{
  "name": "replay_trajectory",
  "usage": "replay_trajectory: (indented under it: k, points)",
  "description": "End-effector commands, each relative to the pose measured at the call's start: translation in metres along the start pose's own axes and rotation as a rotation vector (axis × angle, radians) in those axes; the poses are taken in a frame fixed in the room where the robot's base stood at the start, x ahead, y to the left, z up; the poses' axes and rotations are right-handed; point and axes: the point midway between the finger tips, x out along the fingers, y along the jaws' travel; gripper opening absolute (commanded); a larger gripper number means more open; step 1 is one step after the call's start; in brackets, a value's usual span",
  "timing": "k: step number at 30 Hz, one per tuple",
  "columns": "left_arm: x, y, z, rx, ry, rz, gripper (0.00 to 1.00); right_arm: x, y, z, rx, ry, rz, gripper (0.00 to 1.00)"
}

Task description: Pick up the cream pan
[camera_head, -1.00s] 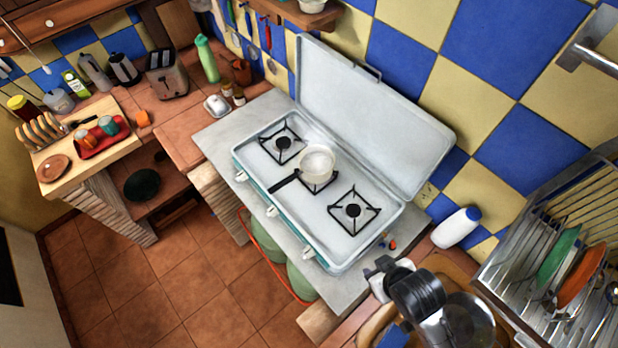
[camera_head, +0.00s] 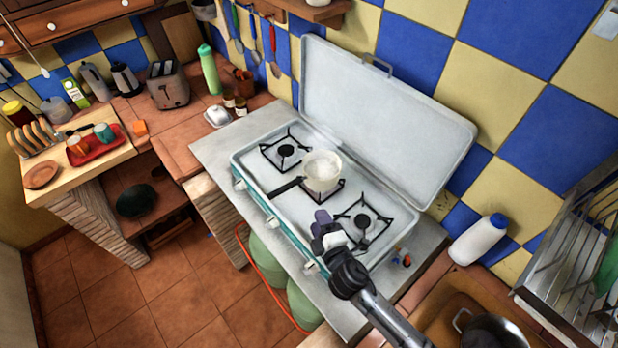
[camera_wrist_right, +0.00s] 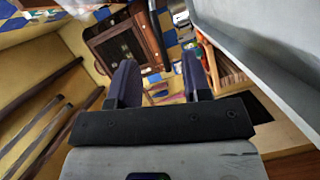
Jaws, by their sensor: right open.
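The cream pan (camera_head: 322,168) sits on the middle burner of the camping stove (camera_head: 328,225). Its black handle points left and toward the front edge. My right gripper (camera_head: 320,220) is over the front of the stove, in front of the pan and left of the right burner, apart from the pan. In the right wrist view its two fingers (camera_wrist_right: 159,82) are spread with nothing between them. The pan cannot be made out in that view. My left gripper is not in view.
The stove's raised lid (camera_head: 385,120) stands behind the burners. A white bottle (camera_head: 478,240) stands right of the stove, near a dish rack (camera_head: 565,275) and a dark pan (camera_head: 490,332). A butter dish (camera_head: 217,116) and small jars are on the left counter.

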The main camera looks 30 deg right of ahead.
Motion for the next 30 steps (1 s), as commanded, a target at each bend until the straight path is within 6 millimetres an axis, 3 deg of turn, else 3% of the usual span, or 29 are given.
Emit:
replay_trajectory:
  k: [5, 18, 30]
  points:
    - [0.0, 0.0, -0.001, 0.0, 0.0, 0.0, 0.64, 0.002, 0.006, -0.014, -0.07, 0.085, 0.039, 0.45]
    - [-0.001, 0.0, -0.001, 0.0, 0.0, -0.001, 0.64, 0.068, 0.009, -0.019, -0.089, 0.081, 0.039, 0.45]
    - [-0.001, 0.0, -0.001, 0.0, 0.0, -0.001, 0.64, 0.095, 0.01, -0.02, -0.088, 0.08, 0.039, 0.45]
